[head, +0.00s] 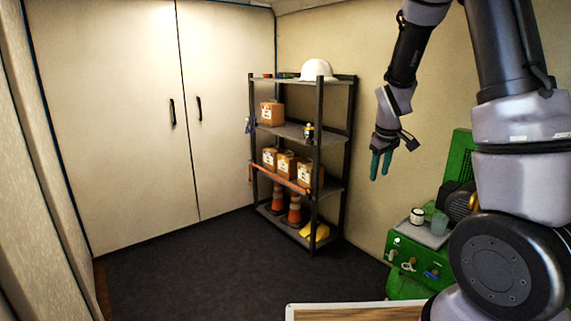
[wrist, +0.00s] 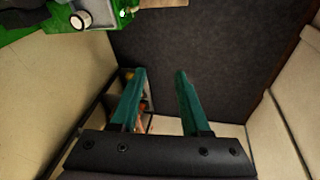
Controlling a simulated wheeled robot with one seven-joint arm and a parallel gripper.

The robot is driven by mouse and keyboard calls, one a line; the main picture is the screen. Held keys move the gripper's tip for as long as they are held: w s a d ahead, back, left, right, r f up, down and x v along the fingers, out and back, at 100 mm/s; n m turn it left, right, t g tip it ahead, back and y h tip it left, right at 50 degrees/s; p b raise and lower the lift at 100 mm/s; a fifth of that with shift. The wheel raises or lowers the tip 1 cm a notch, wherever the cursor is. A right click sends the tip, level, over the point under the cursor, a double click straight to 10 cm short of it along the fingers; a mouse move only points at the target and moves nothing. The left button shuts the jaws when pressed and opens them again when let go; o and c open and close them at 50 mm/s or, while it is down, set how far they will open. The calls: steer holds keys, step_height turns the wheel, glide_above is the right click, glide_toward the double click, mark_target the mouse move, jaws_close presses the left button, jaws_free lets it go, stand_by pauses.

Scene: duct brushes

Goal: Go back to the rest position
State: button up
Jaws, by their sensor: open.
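My gripper (head: 380,165) hangs from my arm at the right of the head view, with its green fingers pointing down. It is in the air to the right of the shelf rack and above and left of the green machine. In the wrist view my gripper (wrist: 163,85) shows two green fingers spread apart. Nothing is between them except the distant floor and part of the rack behind.
A shelf rack (head: 317,170) with boxes, cones and a white helmet (head: 317,70) stands against the back wall. A green machine (head: 405,285) bears a white-and-black cylinder (head: 416,216). A wood-topped surface (head: 345,314) is at the bottom. The dark floor (head: 215,275) is clear.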

steer(key=s+a+r+m+t+y, duration=0.1)
steer(key=s+r+m, duration=0.2)
steer(key=s+r, duration=0.4)
steer(key=s+a+r+m+t+y, duration=0.15)
steer(key=s+r, duration=0.25)
steer(key=r, duration=0.5)
steer(key=s+a+r+m+t, duration=0.1)
steer(key=s+r+m, duration=0.4)
steer(key=s, duration=0.8)
steer(key=shift+s+r, duration=0.25)
steer(key=shift+r, duration=0.6)
